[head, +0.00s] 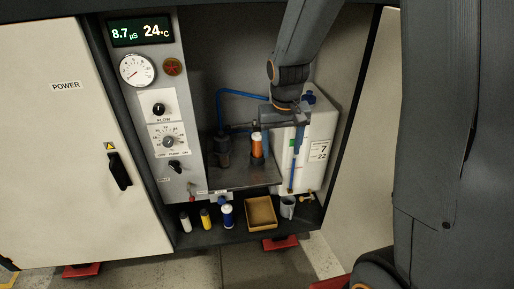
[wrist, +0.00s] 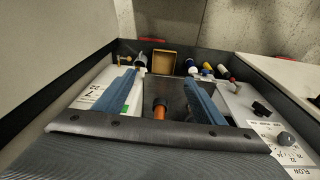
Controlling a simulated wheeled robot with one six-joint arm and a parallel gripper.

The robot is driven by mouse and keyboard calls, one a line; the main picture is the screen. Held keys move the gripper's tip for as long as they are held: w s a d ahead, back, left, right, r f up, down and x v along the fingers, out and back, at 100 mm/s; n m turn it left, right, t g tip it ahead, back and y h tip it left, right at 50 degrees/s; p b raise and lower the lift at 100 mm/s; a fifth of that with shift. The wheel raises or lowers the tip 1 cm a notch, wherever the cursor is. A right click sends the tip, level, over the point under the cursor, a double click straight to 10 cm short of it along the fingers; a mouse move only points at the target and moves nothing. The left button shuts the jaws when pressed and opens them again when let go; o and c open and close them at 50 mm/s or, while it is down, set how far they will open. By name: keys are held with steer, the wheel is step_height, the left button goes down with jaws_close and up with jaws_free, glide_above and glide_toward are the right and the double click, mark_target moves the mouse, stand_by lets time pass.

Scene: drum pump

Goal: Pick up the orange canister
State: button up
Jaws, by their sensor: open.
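The orange canister (head: 257,148) stands upright on a grey ledge inside the open cabinet in the head view. In the wrist view the canister (wrist: 160,112) shows between my blue fingers, close to the dark crossbar of my gripper. My gripper (wrist: 160,80) is open, with one finger on each side of the canister and visible gaps to both. In the head view my gripper (head: 274,150) is in front of the white tank, near the canister. The lower part of the canister is hard to make out in the wrist view.
A white tank (head: 321,135) stands right of the canister, and a dark cylinder (head: 222,152) stands left. A control panel (head: 160,100) borders the left side. The lower shelf holds small bottles (head: 227,214), a tan open box (head: 261,213) and a grey-blue cup (head: 288,207).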

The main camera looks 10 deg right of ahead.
mark_target(259, 138)
steer(key=w+f+t, duration=0.1)
steer(key=w+f, duration=0.3)
steer(key=w, duration=0.5)
steer(key=w+f+m+t, duration=0.1)
steer(key=w+f, duration=0.4)
steer(key=w, duration=0.4)
steer(key=w+f, duration=0.5)
steer(key=w, duration=0.4)
steer(key=shift+a+t+p, duration=0.4)
steer(key=shift+w+p+x, duration=0.2)
steer(key=shift+p+x, duration=0.5)
steer(key=shift+x, duration=3.3)
steer(key=shift+r, duration=0.1)
steer(key=c, duration=1.5)
